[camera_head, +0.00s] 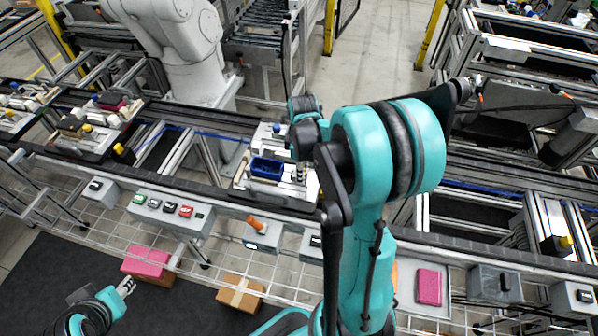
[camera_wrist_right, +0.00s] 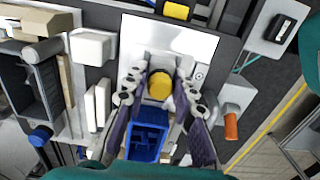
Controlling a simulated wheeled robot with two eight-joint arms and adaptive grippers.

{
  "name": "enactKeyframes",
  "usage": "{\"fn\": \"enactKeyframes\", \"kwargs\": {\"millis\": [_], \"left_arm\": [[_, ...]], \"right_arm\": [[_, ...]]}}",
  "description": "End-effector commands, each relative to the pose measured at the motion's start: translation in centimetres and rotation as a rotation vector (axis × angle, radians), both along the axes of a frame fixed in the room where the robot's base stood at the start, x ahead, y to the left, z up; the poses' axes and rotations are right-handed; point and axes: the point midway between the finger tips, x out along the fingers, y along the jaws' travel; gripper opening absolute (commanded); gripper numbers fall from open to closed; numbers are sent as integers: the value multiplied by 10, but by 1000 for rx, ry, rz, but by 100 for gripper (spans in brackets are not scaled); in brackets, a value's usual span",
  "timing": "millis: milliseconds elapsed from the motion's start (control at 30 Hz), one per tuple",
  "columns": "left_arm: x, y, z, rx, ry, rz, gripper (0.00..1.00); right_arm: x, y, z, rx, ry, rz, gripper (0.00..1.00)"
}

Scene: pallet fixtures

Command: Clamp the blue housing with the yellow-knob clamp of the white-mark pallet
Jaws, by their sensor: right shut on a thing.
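The blue housing (camera_head: 266,168) sits on a pallet (camera_head: 300,196) with a light plate on the conveyor. In the right wrist view the open-topped blue housing (camera_wrist_right: 148,138) lies just below the yellow knob (camera_wrist_right: 160,86) of the clamp. My right gripper (camera_head: 299,174) is over the pallet, at the right of the housing. In the right wrist view its fingers (camera_wrist_right: 161,92) are on both sides of the yellow knob and shut on it. The clamp's arm is mostly hidden under the fingers. My left gripper (camera_head: 127,287) is low at the left, away from the pallet; its finger opening is unclear.
Other pallets with fixtures (camera_head: 85,128) stand on the conveyor at the left. Button boxes (camera_head: 172,212) and an orange-knob box (camera_head: 258,232) line the front rail. A pink box (camera_head: 146,262) and a cardboard box (camera_head: 240,291) lie below. A white robot arm (camera_head: 190,50) stands behind.

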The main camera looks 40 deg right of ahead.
Motion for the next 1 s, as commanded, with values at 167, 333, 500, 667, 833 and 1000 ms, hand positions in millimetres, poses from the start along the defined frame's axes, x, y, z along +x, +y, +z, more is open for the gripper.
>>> {"fn": "enactKeyframes", "kwargs": {"millis": [167,333,500,667,833,1000], "left_arm": [[0,0,-1,0,0,0,40],[0,0,-1,0,0,0,40],[0,0,-2,0,0,0,40],[0,0,-2,0,0,0,40],[0,0,-3,0,0,0,40],[0,0,-3,0,0,0,40]], "right_arm": [[3,3,0,0,0,0,0],[8,6,0,1,-1,1,0],[13,11,0,1,-1,2,0],[17,14,0,1,-1,1,0],[20,15,0,0,0,0,39],[19,15,0,0,0,0,40]]}}
